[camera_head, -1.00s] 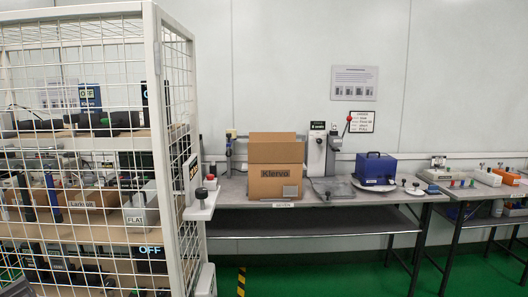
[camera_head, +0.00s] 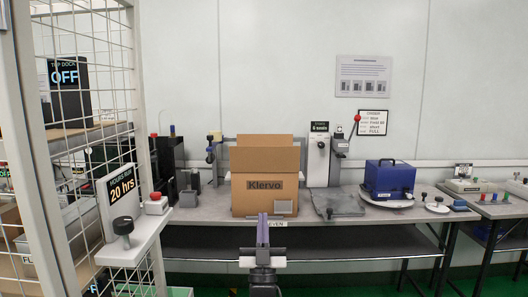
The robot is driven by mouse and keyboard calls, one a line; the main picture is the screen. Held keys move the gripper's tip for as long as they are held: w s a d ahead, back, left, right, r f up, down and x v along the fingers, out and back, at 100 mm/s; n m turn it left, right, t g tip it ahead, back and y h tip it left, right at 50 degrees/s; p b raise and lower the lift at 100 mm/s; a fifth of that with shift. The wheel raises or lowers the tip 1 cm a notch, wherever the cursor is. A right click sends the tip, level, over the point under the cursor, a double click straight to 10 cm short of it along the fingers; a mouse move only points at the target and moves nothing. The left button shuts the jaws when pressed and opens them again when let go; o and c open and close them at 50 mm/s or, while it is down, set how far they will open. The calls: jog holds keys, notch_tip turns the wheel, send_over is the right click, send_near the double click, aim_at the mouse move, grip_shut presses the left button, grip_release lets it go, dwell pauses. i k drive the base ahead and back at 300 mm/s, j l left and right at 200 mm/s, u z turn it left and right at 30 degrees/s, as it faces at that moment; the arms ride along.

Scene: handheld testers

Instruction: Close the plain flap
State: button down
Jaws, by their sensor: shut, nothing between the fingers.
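A brown cardboard box (camera_head: 250,203) marked "Klervo" stands on the grey workbench near the middle of the head view. Two unprinted flaps stand raised at its top: a wider front one (camera_head: 264,158) and a narrower one behind it (camera_head: 265,140). I cannot tell which is the plain flap. The inside of the box is hidden. My gripper (camera_head: 263,216) is shut and empty, pointing away from me, in front of the bench. Its tips overlap the box's lower front in the picture, and I see no contact with the flaps.
A wire cage shelf (camera_head: 70,160) stands close on the left, with a small ledge (camera_head: 125,247) holding a knob and red button. On the bench, a press stand (camera_head: 318,165) and grey plate (camera_head: 338,203) are right of the box. A blue case (camera_head: 389,179) stands farther right.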

aim_at(243, 160)
jog(key=i, duration=0.95)
